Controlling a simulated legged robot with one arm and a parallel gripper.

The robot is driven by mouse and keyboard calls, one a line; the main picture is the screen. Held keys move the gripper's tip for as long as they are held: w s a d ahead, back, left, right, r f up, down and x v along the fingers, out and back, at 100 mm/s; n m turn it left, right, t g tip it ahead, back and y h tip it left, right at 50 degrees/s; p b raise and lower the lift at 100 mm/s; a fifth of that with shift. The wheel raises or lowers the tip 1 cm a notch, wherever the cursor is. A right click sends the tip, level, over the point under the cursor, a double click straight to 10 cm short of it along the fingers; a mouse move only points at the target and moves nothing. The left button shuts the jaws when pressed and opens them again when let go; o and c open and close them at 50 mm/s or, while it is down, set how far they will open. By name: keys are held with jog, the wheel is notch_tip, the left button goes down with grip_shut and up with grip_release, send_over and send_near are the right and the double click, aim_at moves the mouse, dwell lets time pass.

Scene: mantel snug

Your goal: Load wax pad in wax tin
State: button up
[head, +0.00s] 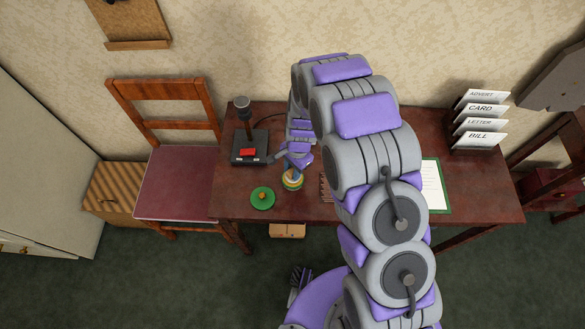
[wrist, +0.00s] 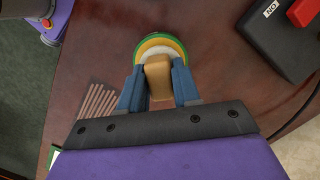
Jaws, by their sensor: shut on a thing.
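The wax tin (head: 292,183) is a round green and yellow tin on the dark red desk, and it also shows in the wrist view (wrist: 145,45). A pale round surface shows inside its rim. My gripper (wrist: 158,75) is shut on a tan block (wrist: 158,82), which looks like the wax pad. The block is over the near side of the tin, its far end overlapping the pale surface in the wrist view. Whether it touches that surface I cannot tell.
Several thin brown sticks (wrist: 97,105) lie on the desk (head: 235,205) near the tin. A black device (head: 249,148) with a red switch stands behind it to the left. A card rack (head: 478,128) is at the far right. A chair (head: 175,180) stands left.

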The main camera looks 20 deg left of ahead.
aim_at(293, 169)
jog(key=shift+f, duration=0.45)
dwell(1.8)
jog(key=shift+r+p, duration=1.85)
jog(key=shift+r, duration=1.75)
